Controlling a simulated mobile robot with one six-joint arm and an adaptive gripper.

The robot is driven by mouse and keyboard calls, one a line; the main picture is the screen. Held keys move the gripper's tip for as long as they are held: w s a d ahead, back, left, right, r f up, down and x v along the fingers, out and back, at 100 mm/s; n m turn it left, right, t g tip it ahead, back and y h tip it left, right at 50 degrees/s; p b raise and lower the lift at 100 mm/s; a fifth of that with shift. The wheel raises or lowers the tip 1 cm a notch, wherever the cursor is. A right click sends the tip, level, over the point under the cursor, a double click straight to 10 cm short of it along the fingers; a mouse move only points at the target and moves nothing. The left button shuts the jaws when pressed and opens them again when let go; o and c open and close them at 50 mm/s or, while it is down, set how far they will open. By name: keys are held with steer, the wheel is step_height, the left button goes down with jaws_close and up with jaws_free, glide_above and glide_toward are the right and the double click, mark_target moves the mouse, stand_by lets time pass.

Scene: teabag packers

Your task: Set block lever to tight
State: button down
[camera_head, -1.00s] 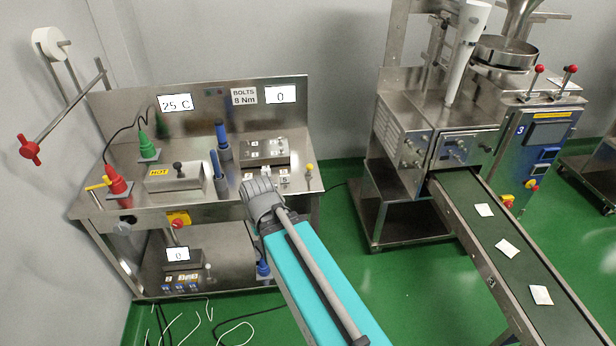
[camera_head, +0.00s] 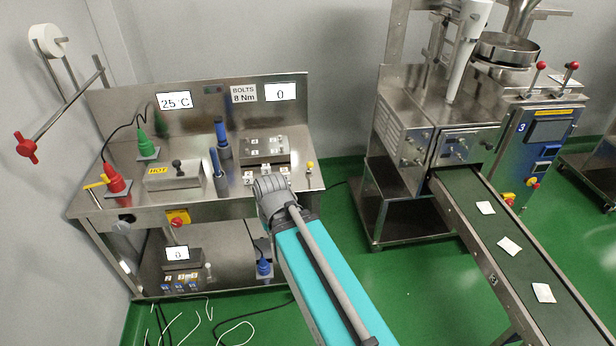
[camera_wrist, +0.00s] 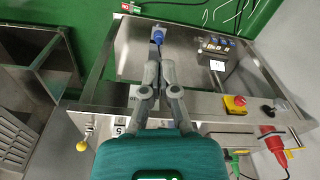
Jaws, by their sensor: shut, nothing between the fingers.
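A small lever with a yellow ball knob (camera_head: 310,167) stands at the right end of the steel bench top. What looks like the same yellow knob (camera_wrist: 83,146) is at the lower left in the wrist view. A low steel block with numbered white labels (camera_head: 265,150) sits on the bench behind my arm's end. I cannot tell for sure which part is the block lever, and no "tight" mark is readable. My gripper (camera_wrist: 160,70) is shut and empty over the bench's front edge, to the right of the yellow knob in the wrist view. Its fingers are hidden in the head view.
Small white numbered pieces (camera_head: 265,172) sit near the bench front. Blue-handled tools (camera_head: 222,140), a HOT block with a black knob (camera_head: 178,166) and a red plug (camera_head: 115,181) stand farther left. A conveyor (camera_head: 505,225) is at the right, with green floor between.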

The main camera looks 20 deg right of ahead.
mark_target(309, 167)
steer(key=w+d+f+m+t+b, duration=0.2)
steer(key=w+f+m+t+b, duration=0.3)
steer(key=w+b, duration=0.4)
steer(key=w+d+f+m+t+b, duration=0.2)
steer(key=w+f+m+t+b, duration=0.2)
steer(key=w+t+b, duration=0.45)
steer(key=s+d+m+t+h+b, duration=0.2)
steer(key=d+m+h+b, duration=0.3)
steer(key=b, duration=0.4)
steer(key=s+d+f+m+t+h+b, duration=0.1)
steer(key=d+m+t+h+b, duration=0.2)
steer(key=d+m+h+b, duration=0.3)
steer(key=d+m+b, duration=0.1)
steer(key=m+b, duration=0.2)
steer(key=m, duration=0.1)
steer(key=shift+s+d+f, duration=0.15)
steer(key=shift+s+d, duration=0.1)
steer(key=shift+s, duration=0.15)
steer(key=shift+w+t, duration=0.1)
steer(key=shift+t, duration=0.25)
steer(key=p+x, duration=0.5)
steer(key=x, duration=0.9)
steer(key=shift+p, duration=0.3)
steer(key=shift+d, duration=0.2)
